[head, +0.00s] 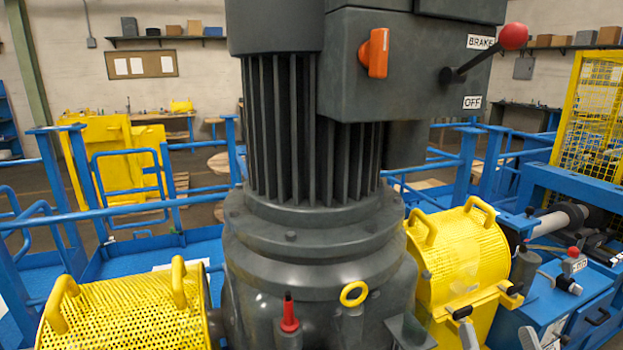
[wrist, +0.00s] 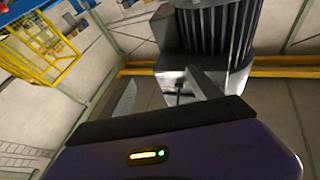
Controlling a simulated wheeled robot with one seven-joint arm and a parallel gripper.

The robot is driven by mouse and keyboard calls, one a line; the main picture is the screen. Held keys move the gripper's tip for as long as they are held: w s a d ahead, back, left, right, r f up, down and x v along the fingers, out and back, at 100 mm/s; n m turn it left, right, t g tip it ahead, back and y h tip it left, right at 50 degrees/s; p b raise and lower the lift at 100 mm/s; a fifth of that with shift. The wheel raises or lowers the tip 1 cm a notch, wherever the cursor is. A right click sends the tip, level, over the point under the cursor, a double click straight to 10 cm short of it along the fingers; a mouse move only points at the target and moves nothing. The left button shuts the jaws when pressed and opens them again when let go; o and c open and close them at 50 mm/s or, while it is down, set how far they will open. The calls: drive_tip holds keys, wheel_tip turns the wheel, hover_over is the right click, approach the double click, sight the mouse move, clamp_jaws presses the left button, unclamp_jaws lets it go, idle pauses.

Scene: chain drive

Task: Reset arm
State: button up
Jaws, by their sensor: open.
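My gripper (wrist: 162,76) shows in the wrist view, above its dark palm bar and purple housing with a small lit indicator. Its two grey fingers stand apart, with nothing visibly held between them. The finned grey motor (wrist: 214,32) appears beyond the fingers in that view. Whether the gripper touches anything is hard to tell. In the head view the large motor (head: 315,140) fills the middle, and my gripper does not show there.
A red-knobbed lever (head: 480,62) sits between BRAKE and OFF labels, with an orange switch (head: 374,53) beside it. Yellow perforated guards (head: 130,318) flank the motor base. Blue railings (head: 110,215) surround the platform. A yellow cage (head: 590,125) stands at the right.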

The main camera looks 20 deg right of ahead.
drive_tip(key=s+a+f+n+g+y, duration=0.2)
drive_tip(key=s+a+f+n+y, duration=0.1)
drive_tip(key=s+a+f, duration=0.4)
drive_tip(key=s+a+f+n+g+y, duration=0.3)
drive_tip(key=s+a+f+y, duration=0.3)
drive_tip(key=s, duration=0.7)
wheel_tip(320, 180, down, 4)
drive_tip(key=shift+a+r+g, duration=0.25)
drive_tip(key=shift+a+g, duration=0.05)
drive_tip(key=shift+a, duration=0.85)
